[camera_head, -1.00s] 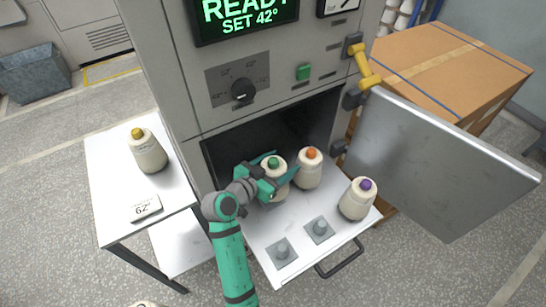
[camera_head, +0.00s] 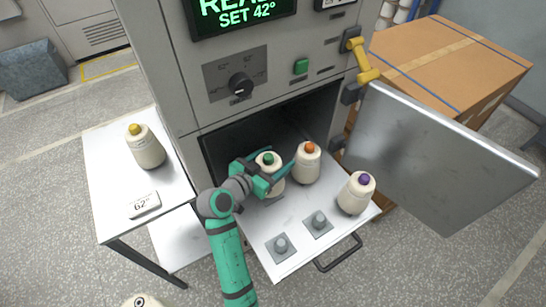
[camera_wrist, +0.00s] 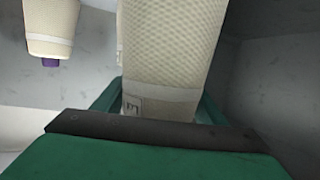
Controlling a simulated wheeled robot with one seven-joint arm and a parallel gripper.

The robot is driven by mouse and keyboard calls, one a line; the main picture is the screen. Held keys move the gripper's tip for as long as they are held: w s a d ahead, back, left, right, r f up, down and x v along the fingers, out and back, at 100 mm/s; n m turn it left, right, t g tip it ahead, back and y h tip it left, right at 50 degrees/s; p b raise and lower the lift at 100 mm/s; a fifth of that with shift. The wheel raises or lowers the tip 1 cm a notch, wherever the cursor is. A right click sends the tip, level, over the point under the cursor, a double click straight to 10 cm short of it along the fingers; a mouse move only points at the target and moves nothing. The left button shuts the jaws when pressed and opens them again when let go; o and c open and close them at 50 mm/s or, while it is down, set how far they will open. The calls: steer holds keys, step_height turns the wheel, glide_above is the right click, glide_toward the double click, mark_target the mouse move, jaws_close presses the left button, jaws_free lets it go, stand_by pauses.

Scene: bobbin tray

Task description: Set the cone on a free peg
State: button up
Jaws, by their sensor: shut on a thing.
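My gripper (camera_head: 262,179) is shut on a cream cone with a green tip (camera_head: 268,160), at the back left of the pulled-out tray (camera_head: 292,226). The held cone's textured side (camera_wrist: 172,45) fills the middle of the wrist view. Its lower end is partly hidden in the head view, so I cannot tell whether it sits on a peg. An orange-tipped cone (camera_head: 306,165) and a purple-tipped cone (camera_head: 356,195) stand on the tray to the right. Two bare pegs show at the front, a left one (camera_head: 281,244) and a right one (camera_head: 319,220).
The open cabinet door (camera_head: 440,165) bounds the tray's right. A cardboard box (camera_head: 450,65) stands behind it.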

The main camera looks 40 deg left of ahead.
steer(key=shift+d, duration=0.25)
steer(key=shift+s+a+r, duration=0.1)
steer(key=shift+a, duration=0.3)
